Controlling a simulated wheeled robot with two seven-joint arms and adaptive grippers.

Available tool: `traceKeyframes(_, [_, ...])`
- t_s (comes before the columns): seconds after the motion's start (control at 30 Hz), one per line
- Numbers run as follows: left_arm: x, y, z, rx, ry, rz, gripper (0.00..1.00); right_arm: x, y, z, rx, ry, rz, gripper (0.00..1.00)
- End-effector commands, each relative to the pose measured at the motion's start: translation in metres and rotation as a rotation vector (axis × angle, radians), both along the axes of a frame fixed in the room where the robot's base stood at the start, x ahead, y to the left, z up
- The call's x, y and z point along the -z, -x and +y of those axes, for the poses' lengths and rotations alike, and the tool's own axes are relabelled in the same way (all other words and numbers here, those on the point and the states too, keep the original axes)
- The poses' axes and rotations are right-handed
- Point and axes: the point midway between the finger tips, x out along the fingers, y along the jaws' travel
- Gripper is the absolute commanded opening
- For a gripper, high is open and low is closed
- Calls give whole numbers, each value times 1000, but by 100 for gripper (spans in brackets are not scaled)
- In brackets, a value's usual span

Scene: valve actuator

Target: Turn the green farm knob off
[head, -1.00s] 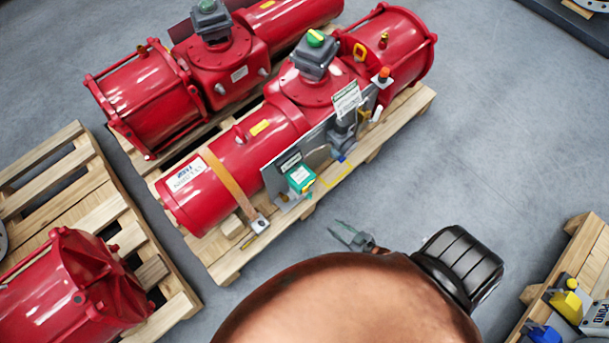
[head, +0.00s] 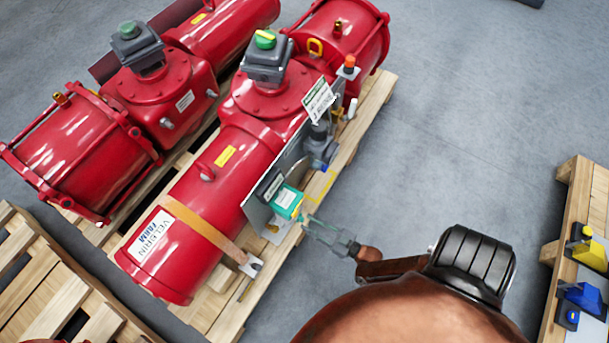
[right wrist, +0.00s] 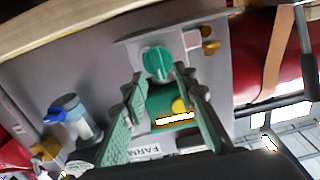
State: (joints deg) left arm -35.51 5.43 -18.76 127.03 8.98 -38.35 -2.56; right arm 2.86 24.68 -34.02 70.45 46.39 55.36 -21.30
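The green knob (right wrist: 157,62) sits on a green box (right wrist: 172,108) in the right wrist view, beside a label that seems to read "FARM". In the head view the green box (head: 287,201) is fixed to the panel on the side of the near red actuator. My right gripper (head: 308,222) reaches it from the lower right. In the right wrist view the right gripper (right wrist: 161,77) is open, with its fingertips on either side of the knob and slightly short of it. Contact cannot be told. My left gripper is not in view.
The near red actuator (head: 228,165) lies on a wooden pallet (head: 365,115). A blue-capped fitting (right wrist: 68,110) is left of the knob in the right wrist view. A yellow bar (head: 322,184) sticks out near the green box.

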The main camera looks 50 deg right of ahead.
Motion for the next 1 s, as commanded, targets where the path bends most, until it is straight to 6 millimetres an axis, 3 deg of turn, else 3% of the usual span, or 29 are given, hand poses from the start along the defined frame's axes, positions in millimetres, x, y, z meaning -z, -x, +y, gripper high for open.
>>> traceKeyframes(0.17, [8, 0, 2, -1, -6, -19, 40, 1, -14, 1, 0, 1, 1, 27])
traceKeyframes(0.47, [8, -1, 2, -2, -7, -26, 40, 0, -17, 1, 0, 1, 1, 27])
traceKeyframes(0.83, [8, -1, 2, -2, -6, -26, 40, 0, -16, 1, 0, 1, 1, 1])
traceKeyframes(1.0, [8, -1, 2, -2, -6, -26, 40, 0, -16, 1, 0, 1, 1, 0])
